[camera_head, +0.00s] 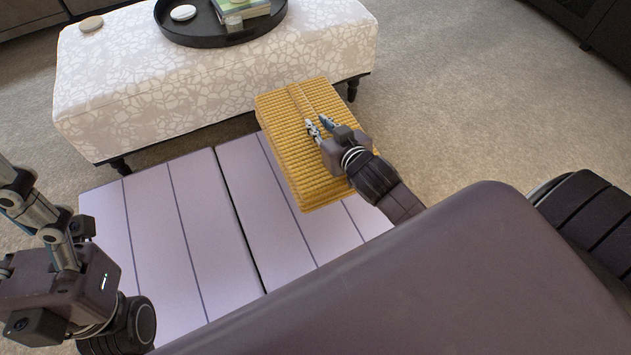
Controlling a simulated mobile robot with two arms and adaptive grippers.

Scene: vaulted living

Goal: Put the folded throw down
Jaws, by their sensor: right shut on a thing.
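The folded throw (290,170) is a thick mustard-yellow woven block at the centre of the head view. My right gripper (321,127) is shut on it, its fingertips at the upper face near the fold. The throw overlaps the far right part of a pale lilac planked surface (180,225). I cannot tell whether it touches that surface or hangs above it. Its underside is hidden. My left gripper (35,215) is at the left edge, partly cut off by the frame. Its opening does not show clearly, and no throw is at it.
A white patterned ottoman (215,85) on dark legs stands just beyond the throw. It carries a round black tray (180,31) with books (240,10) and a pale stone (183,12). Another stone (91,24) lies at its left. The beige carpet (470,100) at right is clear.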

